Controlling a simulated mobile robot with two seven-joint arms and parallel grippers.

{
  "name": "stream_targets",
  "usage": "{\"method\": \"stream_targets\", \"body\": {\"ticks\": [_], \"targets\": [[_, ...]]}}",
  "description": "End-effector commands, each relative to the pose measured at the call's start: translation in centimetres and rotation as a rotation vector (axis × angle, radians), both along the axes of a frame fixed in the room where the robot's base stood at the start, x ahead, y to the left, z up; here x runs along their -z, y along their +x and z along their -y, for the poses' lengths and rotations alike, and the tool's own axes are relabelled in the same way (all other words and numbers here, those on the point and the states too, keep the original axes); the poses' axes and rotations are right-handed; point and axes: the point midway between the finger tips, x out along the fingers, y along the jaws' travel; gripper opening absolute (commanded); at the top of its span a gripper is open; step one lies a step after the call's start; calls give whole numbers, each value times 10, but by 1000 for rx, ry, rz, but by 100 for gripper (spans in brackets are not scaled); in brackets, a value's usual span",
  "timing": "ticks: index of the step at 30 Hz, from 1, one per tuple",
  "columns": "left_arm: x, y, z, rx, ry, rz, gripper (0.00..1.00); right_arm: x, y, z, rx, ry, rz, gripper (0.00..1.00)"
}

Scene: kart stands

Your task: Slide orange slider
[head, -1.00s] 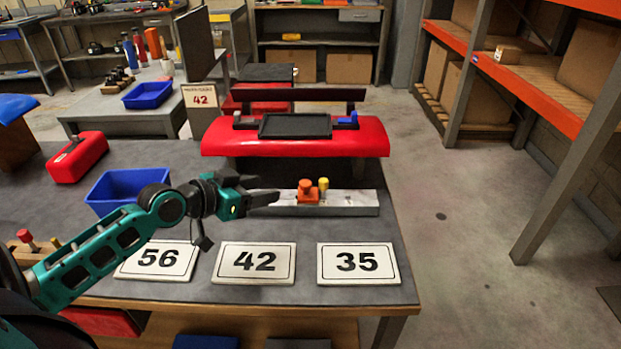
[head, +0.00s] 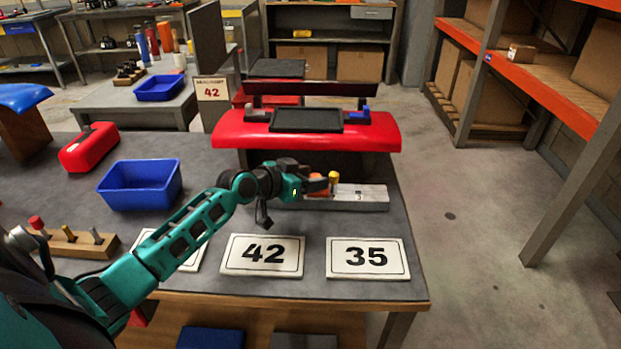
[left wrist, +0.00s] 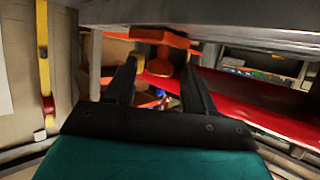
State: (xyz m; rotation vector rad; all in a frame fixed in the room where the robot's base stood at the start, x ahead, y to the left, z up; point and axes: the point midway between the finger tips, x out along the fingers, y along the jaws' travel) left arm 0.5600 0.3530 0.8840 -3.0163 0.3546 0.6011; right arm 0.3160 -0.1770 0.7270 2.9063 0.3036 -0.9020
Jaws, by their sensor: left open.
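The orange slider (head: 317,178) sits on a pale metal rail (head: 362,199) on the grey workbench. In the head view it is partly hidden by my left gripper (head: 327,183); a yellow knob (head: 334,176) stands just right of it. In the left wrist view the orange slider (left wrist: 158,37) shows beyond and between the two dark fingers of my left gripper (left wrist: 158,75). The fingers are apart and nothing is clamped between them. I cannot tell whether a finger touches the slider. My right gripper is not in view.
A red kart nose (head: 240,135) with a black tray stands behind the rail. Number plates 42 (head: 262,255) and 35 (head: 367,258) lie in front. A blue bin (head: 140,186) and a wooden peg block (head: 75,243) are at left. The floor right of the bench is clear.

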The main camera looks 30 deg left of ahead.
Motion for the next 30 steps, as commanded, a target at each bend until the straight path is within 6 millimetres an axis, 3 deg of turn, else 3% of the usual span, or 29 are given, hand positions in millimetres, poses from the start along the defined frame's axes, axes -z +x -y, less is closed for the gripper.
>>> {"method": "stream_targets", "body": {"ticks": [10,27,30], "targets": [[1,3,1,1,1,0,54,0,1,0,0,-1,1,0],[1,3,1,1,1,0,0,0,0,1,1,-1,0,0],[1,3,1,1,1,0,0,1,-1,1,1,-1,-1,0]]}}
